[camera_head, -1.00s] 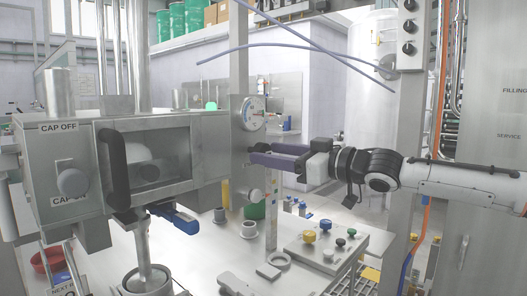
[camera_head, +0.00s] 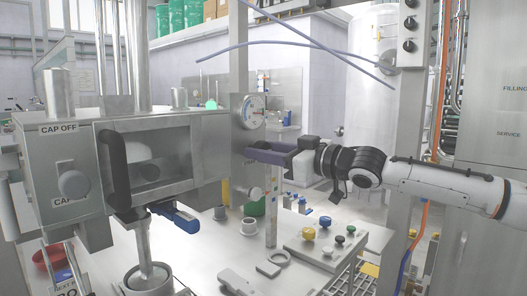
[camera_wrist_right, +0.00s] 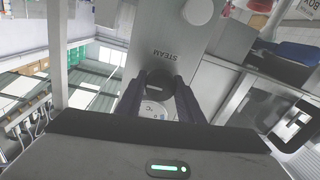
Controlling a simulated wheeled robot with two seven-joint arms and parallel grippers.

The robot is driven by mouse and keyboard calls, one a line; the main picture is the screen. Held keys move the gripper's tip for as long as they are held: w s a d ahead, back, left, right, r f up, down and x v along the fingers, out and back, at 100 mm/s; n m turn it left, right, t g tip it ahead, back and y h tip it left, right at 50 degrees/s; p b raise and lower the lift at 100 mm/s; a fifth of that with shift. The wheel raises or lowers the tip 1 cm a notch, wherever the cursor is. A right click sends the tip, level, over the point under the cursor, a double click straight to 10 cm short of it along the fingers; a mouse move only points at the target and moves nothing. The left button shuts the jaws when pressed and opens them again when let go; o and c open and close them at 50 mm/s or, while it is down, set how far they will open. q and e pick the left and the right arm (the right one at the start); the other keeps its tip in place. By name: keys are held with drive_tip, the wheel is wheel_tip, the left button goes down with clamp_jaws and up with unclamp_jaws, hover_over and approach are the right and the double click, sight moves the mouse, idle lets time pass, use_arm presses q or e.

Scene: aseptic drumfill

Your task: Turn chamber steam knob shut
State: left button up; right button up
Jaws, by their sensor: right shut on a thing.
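My right gripper (camera_head: 250,153) reaches in from the right, its purple fingers at the side of the steel chamber (camera_head: 75,190), below the round dial gauge (camera_head: 254,111). In the right wrist view the two dark fingers (camera_wrist_right: 171,92) are shut on a small dark steam knob (camera_wrist_right: 182,93), one on each side. The knob is on a grey metal panel with the word STEAM (camera_wrist_right: 164,55) printed beside it. The fingers hide most of the knob in the head view, so its turn angle cannot be told. My left gripper is not in view.
A steel post (camera_head: 239,50) stands right by my right gripper. Two thin purple lines cross above the arm.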

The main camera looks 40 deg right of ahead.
drive_tip(key=shift+a+n, duration=0.1)
drive_tip(key=shift+n, duration=0.3)
drive_tip(key=shift+n+p, duration=0.55)
drive_tip(key=shift+n, duration=0.35)
drive_tip(key=n, duration=0.2)
drive_tip(key=shift+n+p, duration=0.35)
drive_tip(key=shift+n, duration=0.05)
drive_tip(key=n, duration=0.3)
drive_tip(key=shift+g+p, duration=0.3)
drive_tip(key=n, duration=0.4)
drive_tip(key=shift+a+f+n+h+p, duration=0.1)
drive_tip(key=shift+n+h+p, duration=0.2)
drive_tip(key=shift+n+p, duration=0.1)
drive_tip(key=shift+f+n+h, duration=0.1)
drive_tip(key=shift+n+h, duration=0.2)
drive_tip(key=shift+n, duration=1.7)
drive_tip(key=o, duration=1)
drive_tip(key=shift+o, duration=0.3)
